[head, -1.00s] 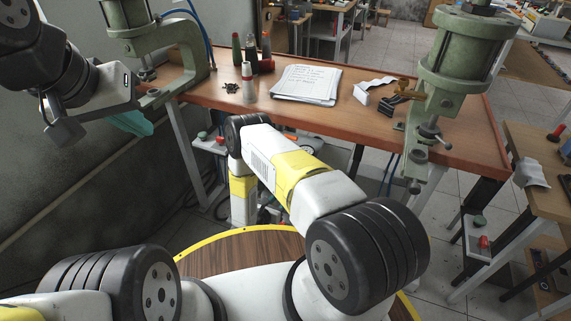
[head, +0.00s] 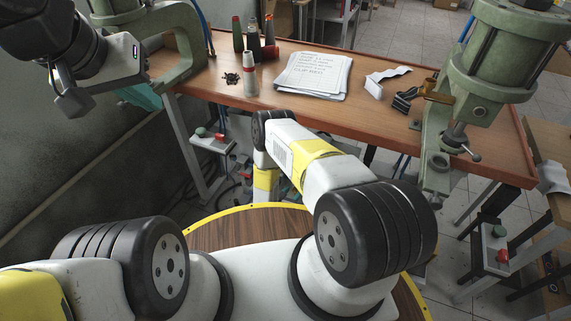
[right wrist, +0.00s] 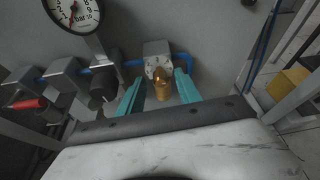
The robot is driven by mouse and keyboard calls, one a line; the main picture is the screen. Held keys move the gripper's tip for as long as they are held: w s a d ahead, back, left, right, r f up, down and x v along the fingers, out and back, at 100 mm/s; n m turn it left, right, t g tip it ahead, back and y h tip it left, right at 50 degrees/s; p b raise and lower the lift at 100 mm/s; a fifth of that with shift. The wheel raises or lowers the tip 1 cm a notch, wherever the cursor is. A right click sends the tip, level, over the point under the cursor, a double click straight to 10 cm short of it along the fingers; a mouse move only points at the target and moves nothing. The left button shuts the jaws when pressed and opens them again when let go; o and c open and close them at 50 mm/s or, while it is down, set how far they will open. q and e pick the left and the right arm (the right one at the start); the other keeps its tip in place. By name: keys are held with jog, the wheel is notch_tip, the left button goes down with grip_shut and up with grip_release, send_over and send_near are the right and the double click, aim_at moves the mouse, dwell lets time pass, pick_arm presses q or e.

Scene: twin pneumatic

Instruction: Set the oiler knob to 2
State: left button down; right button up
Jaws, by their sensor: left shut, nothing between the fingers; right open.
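In the right wrist view a brass-coloured knob (right wrist: 161,84) stands out from a pale grey block (right wrist: 157,50) on a blue pipe; I take it for the oiler knob. No scale or number on it is readable. My right gripper (right wrist: 159,88) is open, its teal fingers on either side of the knob; I cannot tell whether they touch it.
A pressure gauge (right wrist: 75,10), a black knob (right wrist: 103,88) and a red lever (right wrist: 27,104) lie left of the brass knob. The wooden table (head: 215,80) holds a notepad (head: 314,72), bottles and clips. A green press (head: 505,60) stands at right.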

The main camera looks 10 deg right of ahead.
jog(key=shift+c, duration=0.4)
grip_shut()
jog(key=n, duration=0.1)
jog(key=n+h, duration=0.1)
jog(key=shift+w+a+n+g+h, duration=0.2)
jog(key=shift+a+n+g+h, duration=0.1)
jog(key=shift+g, duration=0.1)
jog(key=n+h, duration=0.1)
jog(key=n, duration=0.1)
jog(key=n+h, duration=0.1)
jog(key=n, duration=0.1)
jog(key=shift+a+f+g+h, duration=0.1)
jog(key=shift+f+g+h, duration=0.1)
jog(key=shift+g+h, duration=0.15)
jog(key=shift+w, duration=0.1)
jog(key=shift+o, duration=0.4)
grip_release()
